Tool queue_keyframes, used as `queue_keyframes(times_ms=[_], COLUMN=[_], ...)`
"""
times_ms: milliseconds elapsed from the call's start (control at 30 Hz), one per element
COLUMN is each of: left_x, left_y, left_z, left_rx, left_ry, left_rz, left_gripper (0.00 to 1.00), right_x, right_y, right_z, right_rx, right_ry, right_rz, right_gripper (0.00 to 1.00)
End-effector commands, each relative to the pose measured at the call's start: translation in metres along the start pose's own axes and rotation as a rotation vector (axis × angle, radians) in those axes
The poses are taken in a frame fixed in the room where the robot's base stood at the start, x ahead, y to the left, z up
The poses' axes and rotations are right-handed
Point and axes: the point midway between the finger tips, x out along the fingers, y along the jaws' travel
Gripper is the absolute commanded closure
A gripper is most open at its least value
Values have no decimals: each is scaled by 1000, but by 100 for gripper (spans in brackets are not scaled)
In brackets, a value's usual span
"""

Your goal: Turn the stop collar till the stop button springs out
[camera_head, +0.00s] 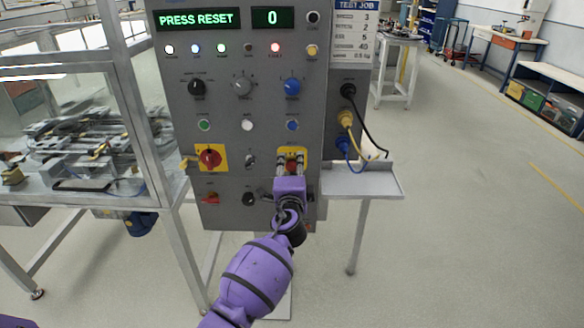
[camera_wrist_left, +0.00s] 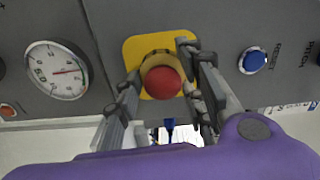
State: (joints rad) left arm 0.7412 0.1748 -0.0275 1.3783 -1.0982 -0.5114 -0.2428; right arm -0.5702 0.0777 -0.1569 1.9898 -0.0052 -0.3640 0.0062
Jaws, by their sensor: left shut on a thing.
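The red stop button (camera_head: 291,166) sits on a yellow plate (camera_head: 303,154) low on the right half of the grey panel. In the left wrist view the red button (camera_wrist_left: 162,82) is large and central, with a tan collar (camera_wrist_left: 154,58) behind it on the yellow plate (camera_wrist_left: 134,45). My left gripper (camera_head: 291,164) reaches it from below. In the left wrist view its fingers (camera_wrist_left: 160,72) stand on either side of the button and are shut on the collar. Finger contact is partly hidden. My right gripper is not in view.
The panel's display (camera_head: 198,19) reads PRESS RESET. A blue button (camera_wrist_left: 254,61) and a gauge (camera_wrist_left: 56,70) flank the stop button. A small shelf (camera_head: 362,181) juts out at right, below hanging cables (camera_head: 347,120).

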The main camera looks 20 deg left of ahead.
Motion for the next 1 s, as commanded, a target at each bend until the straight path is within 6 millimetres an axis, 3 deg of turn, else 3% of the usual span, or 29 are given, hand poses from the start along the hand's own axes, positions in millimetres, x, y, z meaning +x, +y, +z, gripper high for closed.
queue_keyframes(times_ms=[33, 100, 133, 233, 633, 1000], left_x=[-2, -2, -2, -2, -10, -85], left_y=[10, 10, 10, 9, 5, 6], left_z=[2, 2, 2, 2, 1, 1], left_rx=[1, 1, 1, 1, -1, -3], left_ry=[-4, -4, -4, -4, -1, -2], left_rz=[14, 14, 14, 13, 6, 10], left_gripper=[90, 90, 60, 48, 48, 48], right_x=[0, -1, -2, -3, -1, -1], right_y=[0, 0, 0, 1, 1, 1], right_z=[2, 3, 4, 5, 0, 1], right_rx=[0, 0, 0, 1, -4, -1], right_ry=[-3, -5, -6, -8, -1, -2], right_rz=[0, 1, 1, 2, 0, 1], right_gripper=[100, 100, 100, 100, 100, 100])
